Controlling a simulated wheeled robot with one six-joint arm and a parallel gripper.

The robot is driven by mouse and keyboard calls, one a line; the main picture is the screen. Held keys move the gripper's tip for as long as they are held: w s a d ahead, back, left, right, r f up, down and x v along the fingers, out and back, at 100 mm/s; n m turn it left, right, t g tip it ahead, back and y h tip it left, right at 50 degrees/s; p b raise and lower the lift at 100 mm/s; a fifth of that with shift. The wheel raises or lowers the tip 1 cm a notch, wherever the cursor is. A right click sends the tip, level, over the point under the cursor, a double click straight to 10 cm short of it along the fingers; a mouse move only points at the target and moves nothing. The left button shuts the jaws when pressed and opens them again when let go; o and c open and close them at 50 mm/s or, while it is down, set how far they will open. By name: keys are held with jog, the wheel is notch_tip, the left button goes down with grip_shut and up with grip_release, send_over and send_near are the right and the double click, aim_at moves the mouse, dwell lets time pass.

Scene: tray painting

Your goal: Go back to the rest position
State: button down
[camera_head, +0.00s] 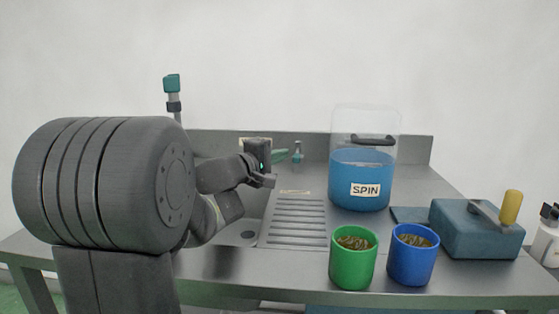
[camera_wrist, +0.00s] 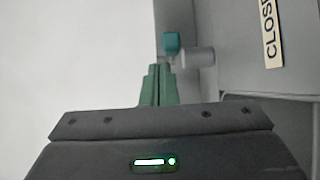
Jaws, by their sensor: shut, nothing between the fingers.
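My gripper (camera_wrist: 158,70) shows in the wrist view with its two green fingers together and nothing between them. In the head view my gripper (camera_head: 287,154) is above the sink area, left of the blue SPIN container, with its green fingers pointing right. A small teal-topped fitting (camera_wrist: 172,43) is just beyond the fingertips in the wrist view; I cannot tell whether they touch. My dark arm hides the left part of the counter and much of the sink.
A blue SPIN container (camera_head: 361,180) with a clear lid stands at the back. A green cup (camera_head: 353,268) and a blue cup (camera_head: 411,265) stand at the front. The ribbed drainboard (camera_head: 297,222) is clear.

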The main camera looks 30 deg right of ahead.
notch_tip(320, 180, up, 8)
jog(key=p, duration=0.2)
jog(key=shift+r, duration=0.15)
notch_tip(320, 180, down, 10)
jog(key=b, duration=0.3)
jog(key=shift+f, duration=0.25)
jog(key=shift+w+a+r+p, duration=0.1)
jog(key=shift+w+r+p, duration=0.05)
jog(key=shift+r+p, duration=0.15)
jog(key=shift+f, duration=0.1)
